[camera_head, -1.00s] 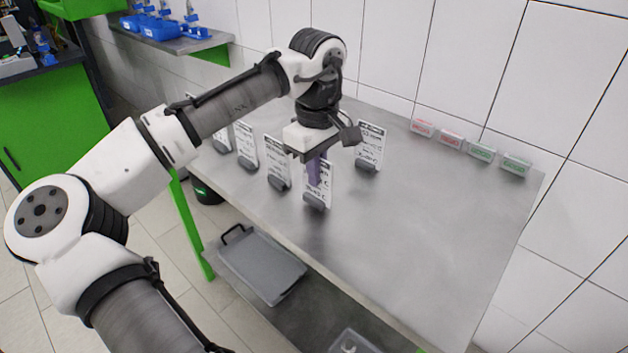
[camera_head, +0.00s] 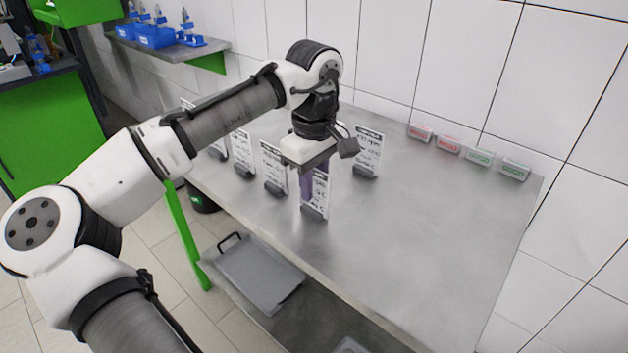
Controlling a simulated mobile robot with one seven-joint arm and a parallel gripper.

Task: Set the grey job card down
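The grey job card (camera_head: 317,188) is a white printed sheet upright in a dark grey foot, near the table's left front edge. My gripper (camera_head: 307,184) points straight down at it, its purple fingers against the card's left side and upper part. The gripper appears shut on the card, though the far finger is hidden. The card's foot is at or just above the metal tabletop (camera_head: 410,235); I cannot tell whether it touches.
Similar cards stand close by: one (camera_head: 273,166) to the left, one (camera_head: 368,150) behind to the right, and others further left. Several small red and green label blocks (camera_head: 448,145) line the back wall. The table's right half is clear. A grey tray (camera_head: 262,278) lies on the lower shelf.

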